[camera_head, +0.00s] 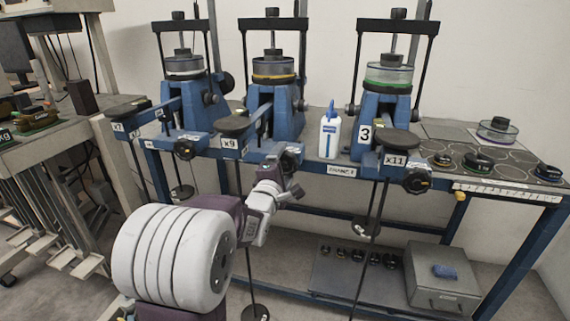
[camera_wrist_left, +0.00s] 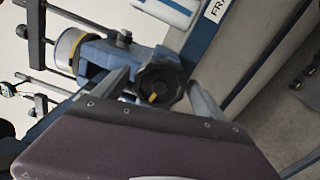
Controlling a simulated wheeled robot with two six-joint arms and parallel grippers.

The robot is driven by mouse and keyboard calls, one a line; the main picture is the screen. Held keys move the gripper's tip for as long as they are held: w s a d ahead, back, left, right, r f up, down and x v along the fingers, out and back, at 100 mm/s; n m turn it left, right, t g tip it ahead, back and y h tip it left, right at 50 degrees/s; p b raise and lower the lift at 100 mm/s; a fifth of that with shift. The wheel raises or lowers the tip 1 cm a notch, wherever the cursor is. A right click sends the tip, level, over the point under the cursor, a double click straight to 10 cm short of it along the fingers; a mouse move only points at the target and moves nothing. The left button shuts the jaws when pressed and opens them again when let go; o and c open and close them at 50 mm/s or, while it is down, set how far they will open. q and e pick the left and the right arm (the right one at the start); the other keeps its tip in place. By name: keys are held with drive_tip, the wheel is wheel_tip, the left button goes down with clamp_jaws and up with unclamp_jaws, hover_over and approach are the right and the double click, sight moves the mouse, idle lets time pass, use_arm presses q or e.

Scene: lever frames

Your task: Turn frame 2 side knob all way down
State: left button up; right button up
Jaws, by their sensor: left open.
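Frame 2 (camera_head: 272,112) is the middle blue lever frame, with a yellow-ringed cell and an x9 label. Its dark round side knob (camera_head: 291,162) sits on the front block at the right end of the lever. In the left wrist view the ribbed black knob (camera_wrist_left: 160,82) faces me, with a short yellow mark on its face. My left gripper (camera_head: 289,184) is just in front of and below the knob in the head view. Its fingers (camera_wrist_left: 160,95) are open, one on each side of the knob in the wrist view; contact cannot be told. My right gripper is not in view.
A white bottle (camera_head: 330,134) stands on the bench right of frame 2. Frame 3 (camera_head: 385,120) with its x11 lever and knob (camera_head: 416,181) is further right; another frame (camera_head: 186,105) is at left. Hanging rods drop below the bench edge. A grey case (camera_head: 440,280) sits on the lower shelf.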

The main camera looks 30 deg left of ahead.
use_arm(q)
drive_tip(key=v, duration=0.5)
drive_tip(key=shift+s, duration=0.25)
